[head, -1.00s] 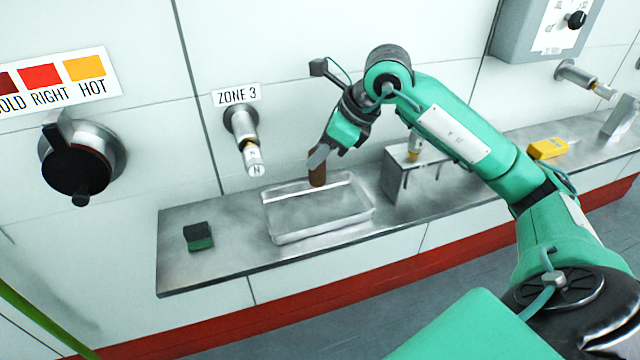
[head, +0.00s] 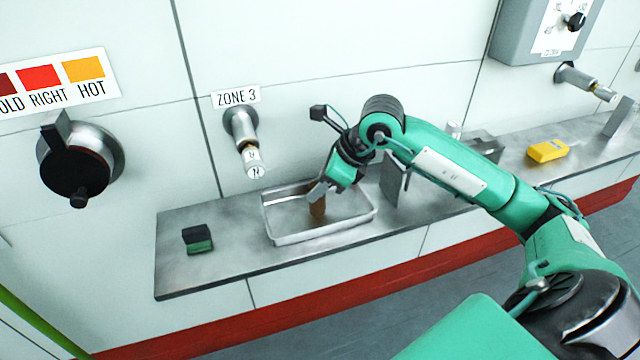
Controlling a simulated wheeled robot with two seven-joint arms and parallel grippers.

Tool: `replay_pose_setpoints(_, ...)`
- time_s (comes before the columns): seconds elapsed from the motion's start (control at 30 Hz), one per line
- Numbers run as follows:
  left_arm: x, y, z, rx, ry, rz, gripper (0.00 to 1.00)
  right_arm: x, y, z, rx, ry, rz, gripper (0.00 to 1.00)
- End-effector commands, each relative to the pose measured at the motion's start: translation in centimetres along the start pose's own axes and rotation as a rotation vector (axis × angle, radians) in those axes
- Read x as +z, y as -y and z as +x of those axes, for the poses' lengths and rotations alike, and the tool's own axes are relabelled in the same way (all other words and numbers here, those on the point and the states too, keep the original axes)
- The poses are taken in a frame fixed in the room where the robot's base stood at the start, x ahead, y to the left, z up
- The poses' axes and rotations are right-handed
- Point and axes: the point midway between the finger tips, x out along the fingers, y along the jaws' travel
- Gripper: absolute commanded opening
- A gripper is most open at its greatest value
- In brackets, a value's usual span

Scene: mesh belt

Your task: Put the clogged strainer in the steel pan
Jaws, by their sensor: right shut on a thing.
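The steel pan (head: 290,239) is a shallow rectangular tray on the metal shelf below the ZONE 3 sign. My right gripper (head: 318,196) is at the pan, pointing down and left, shut on a small brown cylinder, which looks like the clogged strainer (head: 317,211). The strainer is upright and its lower end is inside the pan's outline. I cannot tell whether it touches the pan floor. The gripper's fingers cover its top. My left gripper is not in view.
The metal shelf (head: 215,262) also bears a dark green sponge-like block (head: 198,240) at left, a steel holder (head: 394,181) right of the pan and a yellow object (head: 547,151) farther right. A pipe nozzle (head: 247,150) juts from the wall above the pan.

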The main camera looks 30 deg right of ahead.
Motion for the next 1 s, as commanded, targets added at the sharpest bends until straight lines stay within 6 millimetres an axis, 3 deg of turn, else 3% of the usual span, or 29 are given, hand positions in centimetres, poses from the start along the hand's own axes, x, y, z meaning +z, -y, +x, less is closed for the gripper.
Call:
replay_pose_setpoints(0.13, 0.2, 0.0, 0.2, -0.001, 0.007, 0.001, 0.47, -0.1, 0.0, 0.2, 0.000, 0.000, 0.000, 0.05)
replay_pose_setpoints(0.17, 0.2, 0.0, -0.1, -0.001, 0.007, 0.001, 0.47, -0.1, 0.0, 0.1, 0.000, 0.000, 0.000, 0.36)
replay_pose_setpoints(0.23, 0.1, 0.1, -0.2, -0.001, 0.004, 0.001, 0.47, -0.1, 0.0, 0.1, 0.000, 0.000, 0.000, 0.49)
replay_pose_setpoints(0.27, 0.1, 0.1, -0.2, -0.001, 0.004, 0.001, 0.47, -0.1, 0.0, 0.1, 0.000, 0.000, 0.000, 0.52)
replay_pose_setpoints(0.67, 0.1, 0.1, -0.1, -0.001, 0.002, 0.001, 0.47, 0.1, 0.0, -0.4, -0.001, 0.000, 0.000, 0.52)
replay_pose_setpoints(1.0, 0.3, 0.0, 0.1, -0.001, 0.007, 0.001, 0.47, 0.0, 0.1, -7.4, -0.005, -0.001, 0.001, 0.52)
